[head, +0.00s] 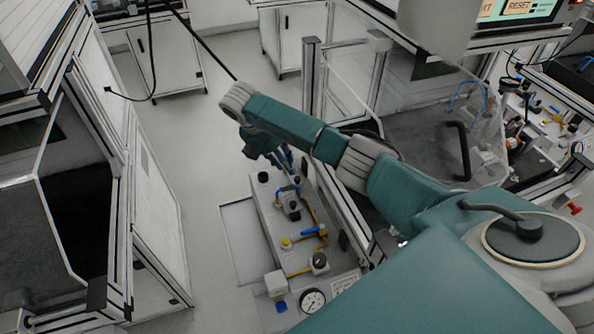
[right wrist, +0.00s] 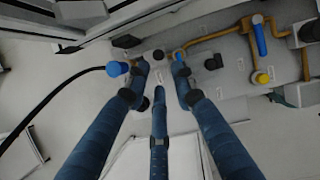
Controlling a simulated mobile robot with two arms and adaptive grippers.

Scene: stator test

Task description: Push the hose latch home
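My right gripper (head: 284,158) hangs above the far end of a pale valve panel (head: 269,218). A small blue part (right wrist: 179,54) shows by the right fingertip. I cannot tell which part is the hose latch, or how it sits. My left gripper is not in view.
The panel carries orange pipes (right wrist: 208,36), blue levers (head: 311,231), a yellow knob (right wrist: 262,78) and a gauge (head: 313,300). A metal frame post (head: 312,80) stands behind my right arm. Floor (head: 205,150) is clear left of the panel.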

